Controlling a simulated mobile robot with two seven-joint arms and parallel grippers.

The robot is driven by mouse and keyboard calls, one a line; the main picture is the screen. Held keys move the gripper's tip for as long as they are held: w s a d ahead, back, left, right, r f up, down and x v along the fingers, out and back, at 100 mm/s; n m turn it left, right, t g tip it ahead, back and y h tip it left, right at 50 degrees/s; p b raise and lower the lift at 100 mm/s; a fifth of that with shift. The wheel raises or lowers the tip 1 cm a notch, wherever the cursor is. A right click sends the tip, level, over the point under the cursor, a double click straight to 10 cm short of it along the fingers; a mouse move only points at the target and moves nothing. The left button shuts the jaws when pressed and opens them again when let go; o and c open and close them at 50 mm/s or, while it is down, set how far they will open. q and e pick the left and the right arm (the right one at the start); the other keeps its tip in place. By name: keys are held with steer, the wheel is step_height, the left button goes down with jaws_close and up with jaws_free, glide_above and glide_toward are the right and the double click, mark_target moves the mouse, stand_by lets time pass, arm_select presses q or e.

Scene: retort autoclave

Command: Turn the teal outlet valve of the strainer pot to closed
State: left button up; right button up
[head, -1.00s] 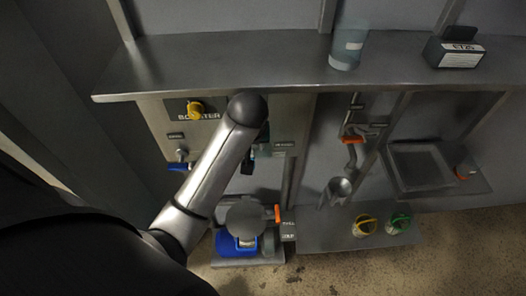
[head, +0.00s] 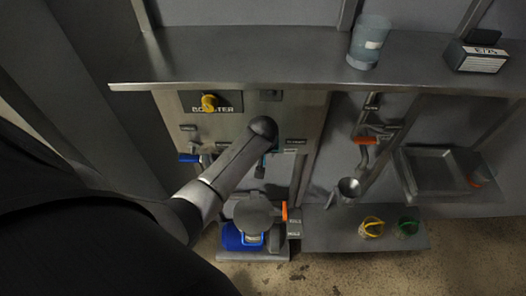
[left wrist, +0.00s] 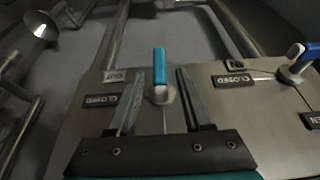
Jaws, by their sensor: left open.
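The teal outlet valve handle (left wrist: 160,66) stands upright in the left wrist view, on a pale round hub on the steel panel. A plate reading OUT (left wrist: 115,75) and a CLOSED plate (left wrist: 100,100) lie to its left. My left gripper (left wrist: 161,78) is open, with one finger on each side of the valve and visible gaps between fingers and handle. I cannot tell how deep the fingers reach. In the head view my left forearm hides most of the gripper, and only a sliver of teal (head: 275,151) shows beside it. My right gripper is not in view.
A blue-handled valve (left wrist: 301,54) with its own plates sits to the right in the wrist view. A blue device (head: 241,238) stands below my arm, and a small funnel (head: 349,188) is to the right.

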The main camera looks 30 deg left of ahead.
arm_select(q)
steer(key=shift+x, duration=0.9)
steer(key=shift+c, duration=0.2)
jaws_close()
